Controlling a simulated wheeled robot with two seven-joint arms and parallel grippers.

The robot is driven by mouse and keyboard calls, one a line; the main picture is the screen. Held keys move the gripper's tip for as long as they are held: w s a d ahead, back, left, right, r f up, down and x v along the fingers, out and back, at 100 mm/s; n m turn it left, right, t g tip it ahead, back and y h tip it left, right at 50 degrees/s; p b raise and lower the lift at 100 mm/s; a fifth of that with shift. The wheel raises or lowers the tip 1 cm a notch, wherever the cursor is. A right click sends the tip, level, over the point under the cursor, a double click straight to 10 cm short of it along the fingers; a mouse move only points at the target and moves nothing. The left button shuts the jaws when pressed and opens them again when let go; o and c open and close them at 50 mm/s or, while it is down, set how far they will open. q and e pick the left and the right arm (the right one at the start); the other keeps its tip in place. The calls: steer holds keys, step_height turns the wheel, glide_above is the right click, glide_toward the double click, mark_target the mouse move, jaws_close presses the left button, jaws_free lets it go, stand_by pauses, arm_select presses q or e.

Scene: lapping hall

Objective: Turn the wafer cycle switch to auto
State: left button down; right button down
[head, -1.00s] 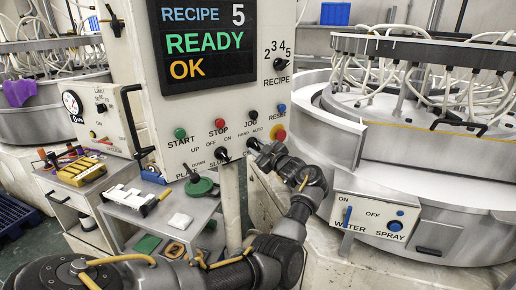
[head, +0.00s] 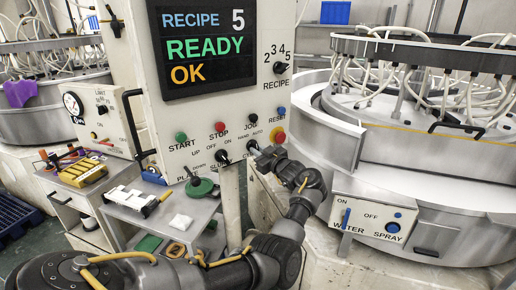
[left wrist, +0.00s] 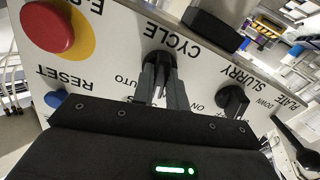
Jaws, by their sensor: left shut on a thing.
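The AUTO label shows beside the fingers, the HAND label is hidden there. In the head view my left gripper (head: 256,149) reaches the panel under the HAND and AUTO labels and covers most of the knob. I cannot tell where the knob points. My right gripper is out of view.
The red emergency stop (head: 279,136) and blue reset button (head: 281,110) sit close beside the gripper. The slurry switch (head: 223,158) is just left of it. The display (head: 205,48) reads READY OK. A lapping machine (head: 430,150) stands at the right.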

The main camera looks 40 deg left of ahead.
arm_select(q)
steer(key=shift+s+a+m+p, duration=0.1)
steer(key=shift+m+p, duration=2.3)
steer(key=shift+m, duration=1.7)
steer(key=c, duration=1.4)
jaws_free()
steer(key=b+v, duration=0.3)
steer(key=v, duration=0.7)
steer(key=shift+d, duration=0.4)
